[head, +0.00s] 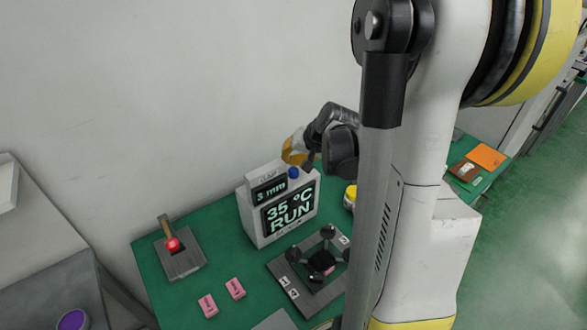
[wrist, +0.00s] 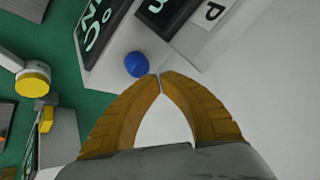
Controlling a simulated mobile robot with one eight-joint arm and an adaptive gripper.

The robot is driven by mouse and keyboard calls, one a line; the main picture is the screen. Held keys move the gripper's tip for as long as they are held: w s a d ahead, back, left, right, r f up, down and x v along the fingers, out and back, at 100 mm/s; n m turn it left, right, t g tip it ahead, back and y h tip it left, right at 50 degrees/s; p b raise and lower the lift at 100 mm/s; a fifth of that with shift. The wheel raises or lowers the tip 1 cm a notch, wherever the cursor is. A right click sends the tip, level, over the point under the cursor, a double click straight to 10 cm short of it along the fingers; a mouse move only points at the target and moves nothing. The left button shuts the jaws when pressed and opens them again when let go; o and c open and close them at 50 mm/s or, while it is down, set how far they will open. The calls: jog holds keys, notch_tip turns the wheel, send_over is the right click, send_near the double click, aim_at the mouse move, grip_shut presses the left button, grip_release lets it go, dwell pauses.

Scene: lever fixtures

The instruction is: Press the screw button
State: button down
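A round blue button (head: 293,172) sits on top of a light grey display box (head: 252,222). No label reading "screw" is legible, so I cannot tell for sure that it is the screw button. In the wrist view the blue button (wrist: 137,64) is just beyond and slightly left of my fingertips. My gripper (head: 303,160) is at the upper part of the box, close to the button. In the wrist view my gripper (wrist: 160,77) has its two ochre fingertips together with nothing between them. Whether the tips touch the button is not clear.
The box screens read "3 mm" and "35 °C RUN". On the green table (head: 160,285) are a red-knobbed lever (head: 173,244), pink blocks (head: 235,288), a black knobbed fixture (head: 320,262) and a yellow-topped button (head: 351,192). A purple button (head: 72,320) is lower left. A wall stands behind.

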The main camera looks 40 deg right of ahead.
aim_at(290, 168)
jog(key=shift+r+p, duration=1.9)
jog(key=shift+r, duration=0.65)
jog(key=shift+f, duration=0.1)
